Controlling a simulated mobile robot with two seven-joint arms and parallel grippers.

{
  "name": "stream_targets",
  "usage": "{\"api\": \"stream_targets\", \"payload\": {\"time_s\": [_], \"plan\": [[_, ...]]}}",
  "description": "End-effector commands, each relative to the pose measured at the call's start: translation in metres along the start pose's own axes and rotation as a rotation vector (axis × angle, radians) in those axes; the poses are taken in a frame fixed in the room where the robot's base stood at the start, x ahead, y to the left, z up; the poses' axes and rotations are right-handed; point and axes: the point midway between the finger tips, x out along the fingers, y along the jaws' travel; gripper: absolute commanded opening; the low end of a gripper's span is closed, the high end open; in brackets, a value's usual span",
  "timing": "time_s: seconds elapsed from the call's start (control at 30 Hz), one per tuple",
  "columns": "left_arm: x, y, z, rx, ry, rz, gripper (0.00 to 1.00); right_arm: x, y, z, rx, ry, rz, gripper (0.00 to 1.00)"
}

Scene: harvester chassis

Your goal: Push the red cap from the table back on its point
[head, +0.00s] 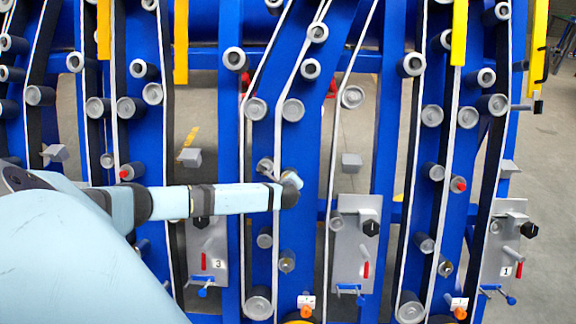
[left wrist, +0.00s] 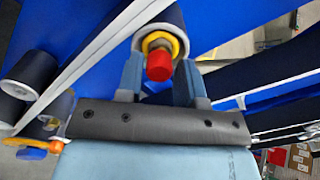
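The red cap (left wrist: 158,66) shows in the left wrist view, end-on and centred in front of a yellow ring (left wrist: 168,42) at the end of a dark roller. Whether it is fully seated there I cannot tell. The two fingers of my left gripper (left wrist: 160,78) stand close on either side of the cap; whether they press on it is unclear. In the head view my left gripper (head: 291,186) reaches from the left to a roller on the blue chassis, and this cap is hidden there. My right gripper is not in view.
Blue chassis beams (head: 305,130) with white-edged belts and many grey rollers surround my left arm. Other red caps sit on points at the left (head: 125,174) and right (head: 459,185). Grey plates with black knobs (head: 371,228) stand low between the beams.

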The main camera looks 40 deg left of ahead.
Motion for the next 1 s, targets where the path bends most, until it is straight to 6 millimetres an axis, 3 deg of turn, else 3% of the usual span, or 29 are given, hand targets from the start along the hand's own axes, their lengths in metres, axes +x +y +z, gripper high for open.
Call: {"api": "stream_targets", "payload": {"time_s": [0.03,0.1,0.47,1.0], "plan": [[0.0,0.0,0.0,0.0,0.0,0.0,0.46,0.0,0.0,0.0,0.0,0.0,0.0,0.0],[0.0,0.0,0.0,0.0,0.0,0.0,0.55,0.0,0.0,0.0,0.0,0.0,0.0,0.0],[-0.008,-0.001,0.0,0.0,0.002,-0.002,0.55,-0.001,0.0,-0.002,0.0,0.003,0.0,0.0],[-0.117,0.0,0.0,0.001,0.002,-0.001,0.55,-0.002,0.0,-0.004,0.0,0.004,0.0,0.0]]}}
